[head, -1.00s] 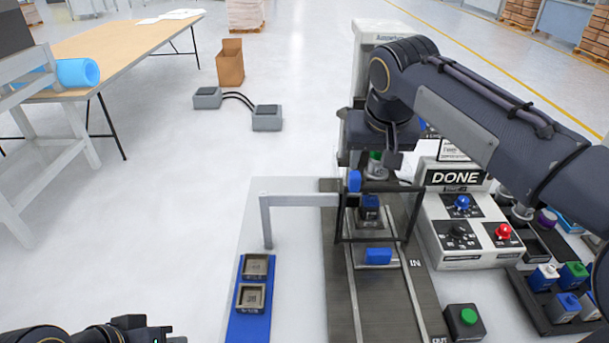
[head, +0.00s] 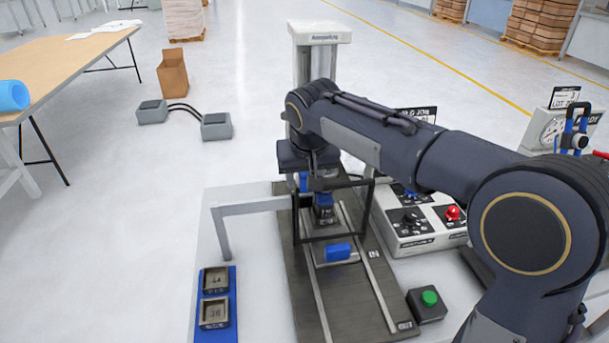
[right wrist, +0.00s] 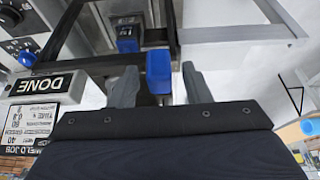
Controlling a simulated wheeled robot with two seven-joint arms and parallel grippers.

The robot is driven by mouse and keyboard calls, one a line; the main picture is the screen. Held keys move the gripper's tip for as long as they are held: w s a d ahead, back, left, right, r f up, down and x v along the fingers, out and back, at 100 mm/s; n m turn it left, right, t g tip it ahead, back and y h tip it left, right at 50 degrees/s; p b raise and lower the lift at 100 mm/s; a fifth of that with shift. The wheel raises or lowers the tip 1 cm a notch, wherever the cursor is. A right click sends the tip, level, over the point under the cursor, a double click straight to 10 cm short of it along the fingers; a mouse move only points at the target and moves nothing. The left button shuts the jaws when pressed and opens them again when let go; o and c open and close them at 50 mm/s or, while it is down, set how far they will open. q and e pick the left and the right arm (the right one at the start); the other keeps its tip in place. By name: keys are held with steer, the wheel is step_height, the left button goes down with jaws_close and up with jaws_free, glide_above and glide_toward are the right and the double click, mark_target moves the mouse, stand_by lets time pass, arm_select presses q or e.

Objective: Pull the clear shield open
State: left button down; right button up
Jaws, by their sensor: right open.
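The clear shield (head: 371,210) shows as a see-through panel in a dark frame, standing over the dark slide fixture in the head view. A blue grip block (head: 303,182) is at the frame's upper left. My right gripper (head: 320,184) hangs over the frame, partly hidden by its own wrist. In the right wrist view its fingers are open, with a blue block (right wrist: 159,70) between them near the tips. The fingers look apart from the block. A blue-topped part (head: 324,203) sits inside the frame. My left gripper is out of view.
A second blue block (head: 338,251) is on the slide in front. A grey bracket (head: 224,232) stands left of the frame. A blue tray (head: 217,337) holds two metal pieces. The control box (head: 408,240) and a green button (head: 429,298) are at the right.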

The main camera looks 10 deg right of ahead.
jaws_close()
steer(key=a+p, duration=0.5)
steer(key=a, duration=1.2)
jaws_free()
steer(key=shift+r, duration=0.1)
